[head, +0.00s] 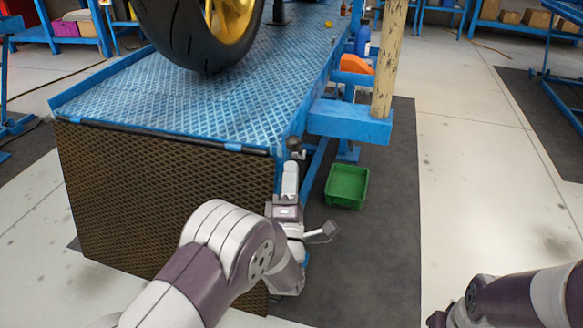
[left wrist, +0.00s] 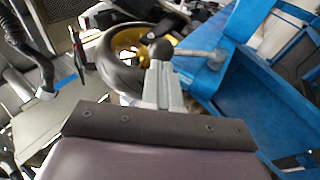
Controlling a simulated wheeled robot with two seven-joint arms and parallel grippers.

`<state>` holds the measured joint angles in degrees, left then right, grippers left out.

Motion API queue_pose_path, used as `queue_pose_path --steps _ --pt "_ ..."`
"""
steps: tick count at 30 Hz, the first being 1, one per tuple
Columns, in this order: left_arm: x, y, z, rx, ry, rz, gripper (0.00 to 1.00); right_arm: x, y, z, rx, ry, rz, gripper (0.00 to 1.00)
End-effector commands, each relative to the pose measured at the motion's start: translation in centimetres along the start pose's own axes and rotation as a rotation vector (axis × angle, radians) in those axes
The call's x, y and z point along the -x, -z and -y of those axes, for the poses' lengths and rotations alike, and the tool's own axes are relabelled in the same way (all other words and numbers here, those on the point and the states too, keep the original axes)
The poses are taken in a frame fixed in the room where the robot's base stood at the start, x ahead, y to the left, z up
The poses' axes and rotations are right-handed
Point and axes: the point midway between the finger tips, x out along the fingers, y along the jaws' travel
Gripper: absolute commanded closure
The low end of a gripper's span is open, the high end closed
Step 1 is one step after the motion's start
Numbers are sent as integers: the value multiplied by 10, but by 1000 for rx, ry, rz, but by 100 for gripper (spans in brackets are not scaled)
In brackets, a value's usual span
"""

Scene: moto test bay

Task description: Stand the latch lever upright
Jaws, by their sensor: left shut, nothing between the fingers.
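The latch lever shows as a dark round knob (head: 294,144) at the near right corner of the blue lift platform. In the left wrist view the same knob (left wrist: 160,50) sits just beyond my fingertips, and its grey rod (left wrist: 200,53) runs off to the right toward blue metal, lying roughly level in that picture. My left gripper (head: 291,168) is shut and empty, its fingers pointing up at the knob. The fingers also show in the left wrist view (left wrist: 162,72). I cannot tell whether they touch the knob. My right gripper is out of view.
A motorcycle wheel (head: 205,30) stands on the blue tread-plate platform (head: 160,100). A brown mesh panel (head: 150,200) closes its near end. A pale post (head: 388,65) rises from a blue arm at the right. A green bin (head: 346,186) sits on the dark mat.

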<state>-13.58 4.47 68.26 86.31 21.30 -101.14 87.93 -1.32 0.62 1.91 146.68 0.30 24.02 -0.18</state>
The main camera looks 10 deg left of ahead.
Motion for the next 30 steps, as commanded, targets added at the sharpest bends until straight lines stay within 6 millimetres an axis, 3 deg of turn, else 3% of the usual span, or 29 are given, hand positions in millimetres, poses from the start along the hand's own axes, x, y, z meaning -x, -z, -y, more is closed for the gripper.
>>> queue_pose_path --steps 6,20,26,30 --pt "-21 0 0 0 -1 0 100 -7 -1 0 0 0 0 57" --pt "-25 0 -2 -2 7 0 100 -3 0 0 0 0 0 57" --pt "-34 -2 -11 -13 64 0 100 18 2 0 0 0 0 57" --pt "-46 -4 -20 -29 150 -1 100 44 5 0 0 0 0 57"
